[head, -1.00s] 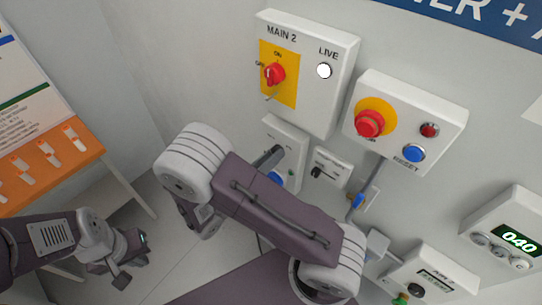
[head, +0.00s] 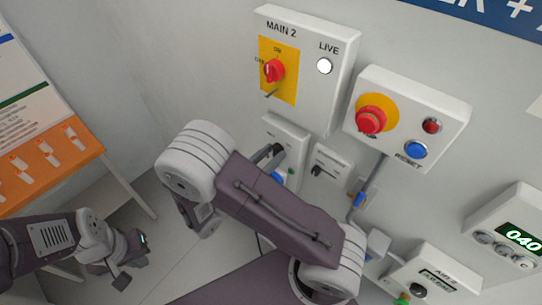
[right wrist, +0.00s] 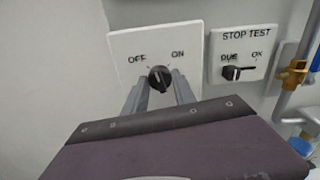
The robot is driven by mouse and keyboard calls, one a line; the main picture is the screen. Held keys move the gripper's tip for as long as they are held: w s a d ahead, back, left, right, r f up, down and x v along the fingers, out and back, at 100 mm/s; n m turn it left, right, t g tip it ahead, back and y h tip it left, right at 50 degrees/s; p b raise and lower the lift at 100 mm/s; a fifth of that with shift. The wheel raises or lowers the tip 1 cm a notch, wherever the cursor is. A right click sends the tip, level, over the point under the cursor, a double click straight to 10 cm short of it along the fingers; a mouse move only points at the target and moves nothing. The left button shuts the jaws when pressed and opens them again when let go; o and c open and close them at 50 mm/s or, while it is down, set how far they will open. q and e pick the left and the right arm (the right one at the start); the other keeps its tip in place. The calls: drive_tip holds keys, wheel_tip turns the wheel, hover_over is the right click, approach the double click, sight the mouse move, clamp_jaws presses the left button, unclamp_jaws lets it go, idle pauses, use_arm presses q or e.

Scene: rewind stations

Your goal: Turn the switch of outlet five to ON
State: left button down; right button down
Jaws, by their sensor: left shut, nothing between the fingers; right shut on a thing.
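A black rotary switch knob (right wrist: 160,79) sits on a white plate (right wrist: 190,40) marked OFF at left and ON at right, in the right wrist view. My right gripper (right wrist: 160,84) is shut on this knob, one finger at each side. Which way the knob points is hard to tell, and no outlet number is readable on the plate. In the head view the plate (head: 288,128) is partly hidden behind my right arm, with a blue socket (head: 278,178) below. My left gripper (head: 135,272) is shut and empty at the lower left, away from the wall.
A small STOP TEST box (right wrist: 243,48) is right of the plate. Above are the MAIN 2 box (head: 325,95) with its red switch and a box with a red stop button (head: 371,120) and blue RESET button (head: 416,150).

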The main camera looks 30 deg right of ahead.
drive_tip(key=m+b, duration=0.1)
drive_tip(key=m, duration=0.1)
drive_tip(key=m+b, duration=0.1)
drive_tip(key=m, duration=0.2)
drive_tip(key=shift+f+m, duration=0.2)
drive_tip(key=shift+m, duration=0.1)
drive_tip(key=m+b, duration=0.2)
drive_tip(key=m, duration=0.2)
drive_tip(key=shift+b, duration=0.4)
drive_tip(key=shift+r+m+b, duration=0.1)
drive_tip(key=shift+m+b, duration=0.45)
drive_tip(key=shift+m, duration=0.35)
drive_tip(key=c, duration=1)
unclamp_jaws()
drive_tip(key=shift+r, duration=0.1)
drive_tip(key=b+v, duration=0.1)
drive_tip(key=v, duration=0.8)
drive_tip(key=shift+b, duration=0.3)
